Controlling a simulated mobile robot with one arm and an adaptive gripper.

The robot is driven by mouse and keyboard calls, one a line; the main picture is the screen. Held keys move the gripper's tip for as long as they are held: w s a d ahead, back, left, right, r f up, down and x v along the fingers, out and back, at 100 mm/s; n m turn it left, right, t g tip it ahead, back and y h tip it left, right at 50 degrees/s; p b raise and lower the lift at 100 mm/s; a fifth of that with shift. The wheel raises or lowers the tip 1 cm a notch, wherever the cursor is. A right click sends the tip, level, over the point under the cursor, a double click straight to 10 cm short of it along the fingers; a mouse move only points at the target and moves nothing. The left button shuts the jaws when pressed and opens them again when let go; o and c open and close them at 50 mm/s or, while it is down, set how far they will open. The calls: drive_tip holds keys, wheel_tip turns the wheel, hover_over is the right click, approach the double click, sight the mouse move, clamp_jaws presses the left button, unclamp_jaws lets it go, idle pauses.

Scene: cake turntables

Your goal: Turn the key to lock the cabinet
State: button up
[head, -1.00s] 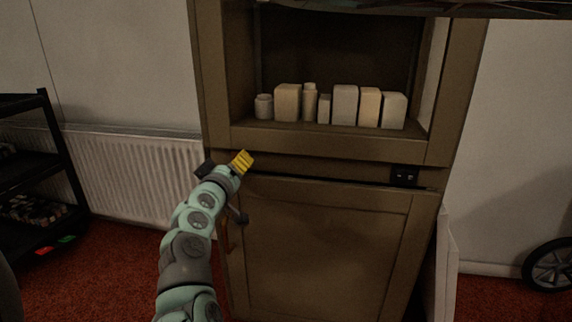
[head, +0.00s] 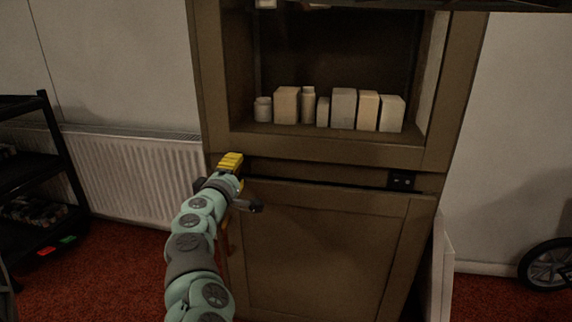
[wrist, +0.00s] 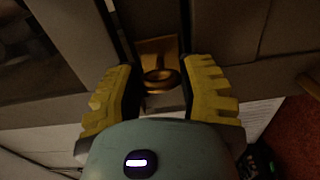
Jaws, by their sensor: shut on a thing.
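The wooden cabinet (head: 310,245) stands in front of me, its lower door (head: 320,240) flush with the frame as far as I can see. My gripper (head: 230,163) is at the door's upper left corner. In the wrist view my gripper (wrist: 161,92) has its yellow fingers on either side of a brass key (wrist: 160,78) and is shut on it. A brass plate (wrist: 158,50) shows just beyond the key. The key's shaft and the keyhole are hidden, and in the head view my gripper covers this spot.
An open shelf above the door holds several pale boxes and jars (head: 343,108). A black socket (head: 401,180) is at the right of the rail. A white radiator (head: 130,180) and a black rack (head: 35,185) stand left. A wheel (head: 552,266) is at right.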

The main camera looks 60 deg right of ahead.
drive_tip(key=shift+f+n, duration=0.1)
drive_tip(key=shift+n, duration=0.2)
idle(0.4)
drive_tip(key=o, duration=1.2)
drive_tip(key=shift+s+a+r, duration=0.15)
drive_tip(key=shift+a+r, duration=0.05)
drive_tip(key=shift+a, duration=0.05)
drive_tip(key=v, duration=1.1)
drive_tip(key=shift+a+f, duration=0.15)
drive_tip(key=shift+f, duration=0.05)
